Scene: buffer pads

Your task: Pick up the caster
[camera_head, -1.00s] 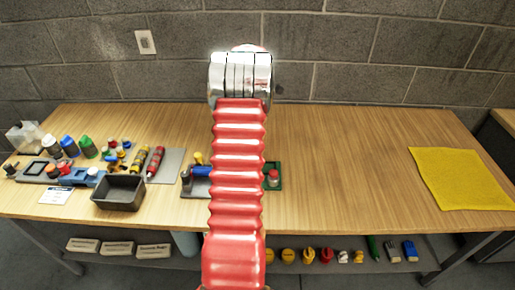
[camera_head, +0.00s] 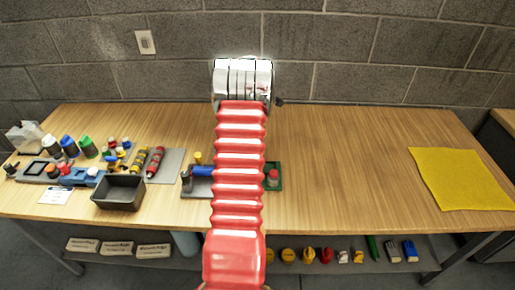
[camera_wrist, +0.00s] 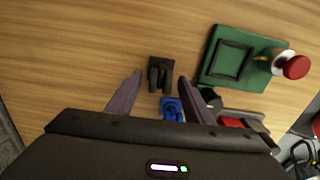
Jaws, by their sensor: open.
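A small black piece with a square plate and two prongs, which looks like the caster (camera_wrist: 161,73), is on the wooden table in the wrist view. My gripper (camera_wrist: 160,79) is open, with its two dark purple fingers apart on either side of the piece in the picture. Nothing is held between them. I cannot tell how far above the table the fingertips are. In the head view my red arm hides the middle of the table, and I cannot make out the caster or the gripper there.
A blue piece (camera_wrist: 172,109) lies just below the caster in the wrist view. A green pad (camera_wrist: 258,80) with a red knob (camera_wrist: 296,67) stands to the right. The head view shows a dark tray (camera_head: 119,192) at left and a yellow cloth (camera_head: 462,180) at right.

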